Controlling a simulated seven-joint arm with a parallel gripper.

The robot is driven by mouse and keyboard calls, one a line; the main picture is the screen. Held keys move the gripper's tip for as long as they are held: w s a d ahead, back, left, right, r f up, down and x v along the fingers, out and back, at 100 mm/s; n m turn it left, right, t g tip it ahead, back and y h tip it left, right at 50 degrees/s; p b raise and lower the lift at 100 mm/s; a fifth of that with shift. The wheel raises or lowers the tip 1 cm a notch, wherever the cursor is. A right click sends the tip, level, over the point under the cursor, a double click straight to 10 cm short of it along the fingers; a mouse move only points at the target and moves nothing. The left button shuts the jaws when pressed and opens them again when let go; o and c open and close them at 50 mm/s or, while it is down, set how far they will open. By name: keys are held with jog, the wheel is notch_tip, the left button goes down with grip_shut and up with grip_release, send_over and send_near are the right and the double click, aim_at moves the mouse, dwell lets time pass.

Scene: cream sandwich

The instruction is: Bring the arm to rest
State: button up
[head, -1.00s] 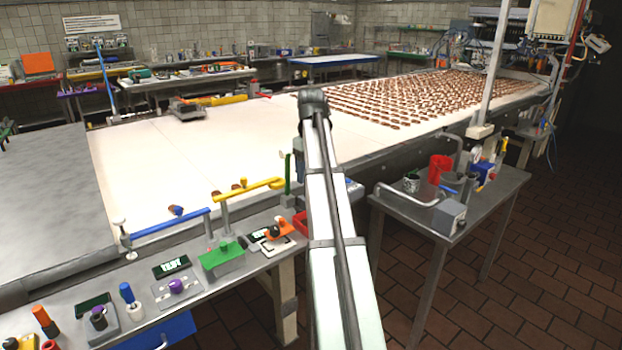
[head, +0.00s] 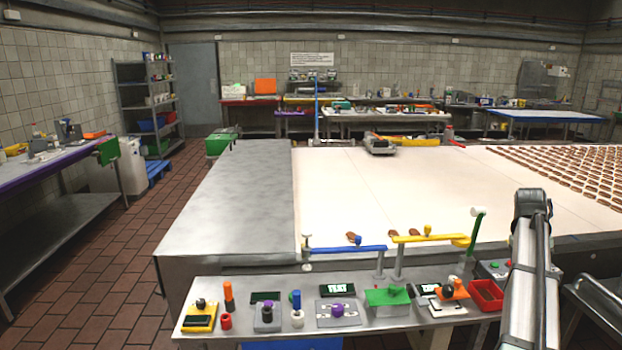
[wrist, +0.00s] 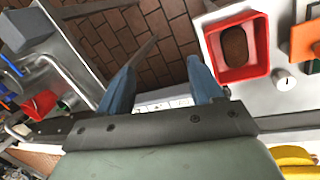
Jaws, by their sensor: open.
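My gripper (wrist: 160,88) shows in the wrist view, with its two blue fingers spread apart and nothing between them. It hangs over the gap between two tables, with the brick floor below. In the head view my arm rises at the right edge of the control bench, and its end is hidden there. A red tray (wrist: 215,70) lies to the right of the fingers in the wrist view, apart from them, with a brown oval piece (wrist: 234,43) in it. The red tray also shows in the head view (head: 487,293), left of my arm.
The control bench (head: 245,332) holds several knobs, displays and a green block (head: 388,297). Blue (head: 345,249) and yellow (head: 430,239) bars stand along the white belt (head: 350,190). A side table (wrist: 80,60) with a red cup (wrist: 38,105) is at left in the wrist view.

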jog(key=s+d+f+m+g+h, duration=0.25)
jog(key=s+d+f, duration=0.35)
jog(key=d+f, duration=0.3)
jog(key=s+d+f+m+g+h, duration=0.2)
jog(key=s+d+f+h, duration=0.2)
jog(key=s+d+f, duration=0.45)
jog(key=a+f+n+h, duration=0.1)
jog(key=a+f, duration=0.2)
jog(key=f, duration=0.9)
jog(key=s+a+f+n+t+y, duration=0.1)
jog(key=a+f+y, duration=0.1)
jog(key=a+f, duration=0.65)
jog(key=a+f+n+y, duration=0.15)
jog(key=a+f, duration=0.45)
jog(key=a, duration=0.6)
jog(key=s+a+f+n+t+y, duration=0.1)
jog(key=a+f+n, duration=0.1)
jog(key=a+f, duration=0.7)
jog(key=s+a+f+g+y, duration=0.1)
jog(key=s+a+f, duration=0.1)
jog(key=s+a, duration=0.5)
jog(key=s+a+f+n+g+y, duration=0.1)
jog(key=s+a+f+y, duration=0.1)
jog(key=s+a, duration=0.5)
jog(key=s+a+f+n+g+y, duration=0.1)
jog(key=s+a, duration=0.6)
jog(key=a, duration=1)
jog(key=shift+f+y, duration=0.45)
jog(key=shift+y, duration=0.25)
jog(key=shift+a, duration=0.1)
